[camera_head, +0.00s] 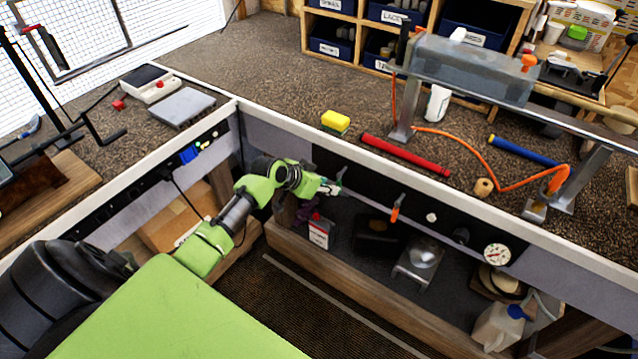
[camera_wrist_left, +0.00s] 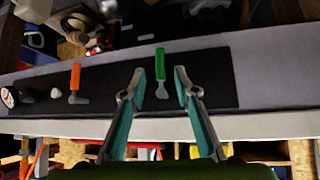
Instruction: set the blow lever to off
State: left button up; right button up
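A green-handled lever (camera_wrist_left: 160,66) is on the black panel (camera_wrist_left: 215,75). An orange-handled lever (camera_wrist_left: 75,76) is to its left in the wrist view; it also shows in the head view (camera_head: 396,210), its handle hanging down. I see no readable label telling which is the blow lever. My left gripper (camera_wrist_left: 160,71) is open, with the green lever appearing between its two fingers; contact cannot be told. In the head view the left gripper (camera_head: 329,187) is at the left part of the panel and hides much of the green lever. My right gripper is not in view.
A white knob (camera_head: 431,217), a dark knob (camera_head: 461,235) and a round gauge (camera_head: 497,254) sit further right on the panel. Below is a shelf with a metal device (camera_head: 419,262) and a white jug (camera_head: 497,326). A red tube (camera_head: 405,156) lies on the counter above.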

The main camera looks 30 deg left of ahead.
pick_arm(q)
jog(key=shift+v, duration=2.1)
jog(key=s+d+f+n+g+y, duration=0.1)
jog(key=s+f, duration=0.5)
jog(key=f, duration=0.4)
jog(key=s+f+g, duration=0.2)
jog(key=s+f, duration=0.4)
jog(key=f, duration=0.3)
jog(key=s+d+f+n+g+y, duration=0.1)
jog(key=s+f, duration=0.5)
jog(key=f, duration=0.4)
jog(key=s+d+f+g, duration=0.1)
jog(key=s+d+f, duration=0.2)
jog(key=s, duration=0.8)
jog(key=s+d+f+m+g, duration=0.1)
jog(key=s+d+f, duration=0.3)
jog(key=s+f, duration=0.3)
jog(key=s+d+f+g, duration=0.1)
jog(key=s+d+f, duration=0.3)
jog(key=s, duration=1.2)
jog(key=shift+s+f+m+g, duration=0.2)
jog(key=shift+f+m+g, duration=0.2)
jog(key=shift+f, duration=0.4)
